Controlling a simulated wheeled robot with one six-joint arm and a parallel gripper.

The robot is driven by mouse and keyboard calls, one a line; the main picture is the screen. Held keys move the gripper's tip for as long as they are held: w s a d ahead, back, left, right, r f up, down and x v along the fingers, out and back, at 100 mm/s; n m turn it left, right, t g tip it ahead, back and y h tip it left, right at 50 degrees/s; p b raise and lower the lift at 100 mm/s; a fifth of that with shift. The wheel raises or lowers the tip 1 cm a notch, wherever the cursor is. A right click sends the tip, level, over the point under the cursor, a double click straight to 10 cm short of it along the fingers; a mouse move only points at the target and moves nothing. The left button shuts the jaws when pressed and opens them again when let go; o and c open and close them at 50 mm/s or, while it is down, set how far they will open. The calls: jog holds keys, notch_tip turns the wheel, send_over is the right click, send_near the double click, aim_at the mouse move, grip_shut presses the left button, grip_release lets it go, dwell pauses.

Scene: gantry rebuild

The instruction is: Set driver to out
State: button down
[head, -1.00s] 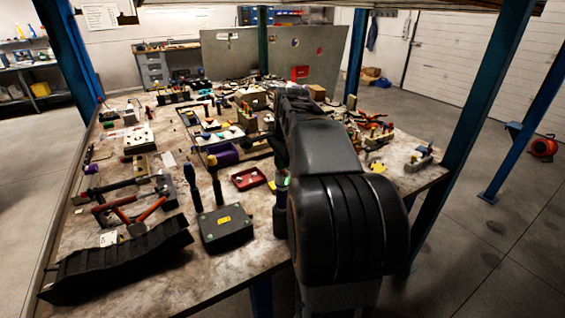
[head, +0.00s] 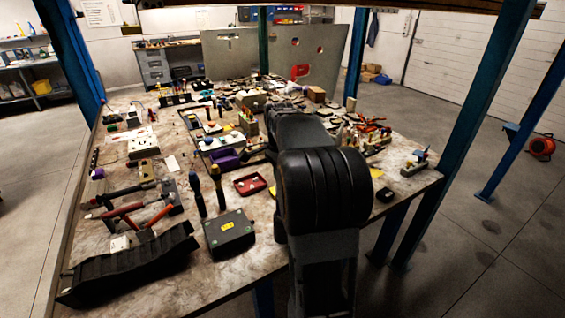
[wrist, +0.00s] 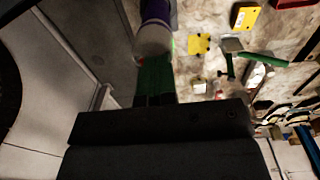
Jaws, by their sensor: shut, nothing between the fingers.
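Two upright screwdriver-like handles, one blue (head: 197,192) and one yellow and dark (head: 217,186), stand beside the black box with a yellow label (head: 229,233) in the head view. I cannot tell which one is the driver, or whether either sits in a holder. In the wrist view, my gripper (wrist: 155,98) is shut and empty, its dark body filling the bottom. A green block-like part and a purple and whitish cylinder (wrist: 154,28) show just past it; I cannot tell if they touch it. In the head view my own arm hides the gripper.
The crowded workbench (head: 190,285) holds a black ribbed tray (head: 130,265), hammers (head: 125,208), a red tray (head: 250,184) and many small parts. Blue posts (head: 480,100) stand at its corners. The wrist view shows yellow pieces (wrist: 199,43) and a green-handled tool (wrist: 229,66).

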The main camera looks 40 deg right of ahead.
jog(key=shift+f+g, duration=0.3)
jog(key=shift+f, duration=0.25)
jog(key=shift+s, duration=0.1)
jog(key=shift+s+a+b, duration=0.1)
jog(key=shift+b, duration=0.25)
jog(key=shift+s, duration=0.6)
jog(key=w+r+p, duration=0.3)
jog(key=r, duration=1.1)
jog(key=shift+w+d+r, duration=0.15)
jog(key=shift+d+r, duration=0.05)
jog(key=shift+r, duration=0.2)
